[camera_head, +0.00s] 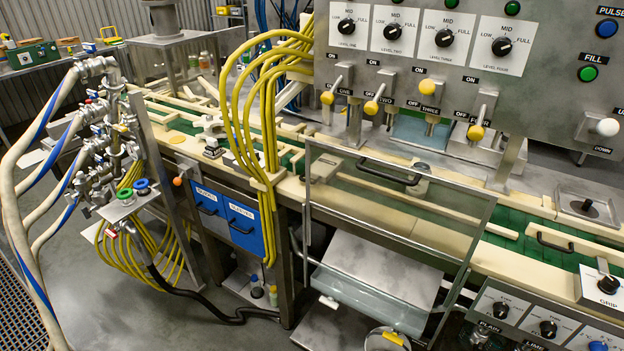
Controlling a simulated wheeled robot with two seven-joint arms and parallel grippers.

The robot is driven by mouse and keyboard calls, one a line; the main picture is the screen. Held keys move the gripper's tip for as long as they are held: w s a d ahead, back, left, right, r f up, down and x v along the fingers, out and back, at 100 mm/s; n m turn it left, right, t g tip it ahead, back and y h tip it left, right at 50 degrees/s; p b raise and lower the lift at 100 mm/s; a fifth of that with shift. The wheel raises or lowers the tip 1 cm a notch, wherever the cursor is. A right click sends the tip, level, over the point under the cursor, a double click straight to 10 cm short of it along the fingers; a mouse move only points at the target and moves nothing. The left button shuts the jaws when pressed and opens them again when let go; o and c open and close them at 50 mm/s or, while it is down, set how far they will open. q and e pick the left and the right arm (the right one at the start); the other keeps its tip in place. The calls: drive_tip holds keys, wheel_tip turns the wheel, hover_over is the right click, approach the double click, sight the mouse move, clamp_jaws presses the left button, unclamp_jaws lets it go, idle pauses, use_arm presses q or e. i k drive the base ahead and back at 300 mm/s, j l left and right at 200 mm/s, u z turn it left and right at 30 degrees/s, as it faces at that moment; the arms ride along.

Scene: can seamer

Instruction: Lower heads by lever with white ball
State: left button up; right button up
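The lever with the white ball (607,127) is at the right edge of the metal control panel (560,75). Neither of my grippers shows in the view.
Several yellow-ball levers (371,107) with ON/OFF labels sit left of the white ball. A clear guard with a black handle (390,172) stands in front of the conveyor. Yellow hoses (240,100) and a valve stand (105,130) fill the left side.

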sight(607, 127)
drive_tip(key=z, duration=1.55)
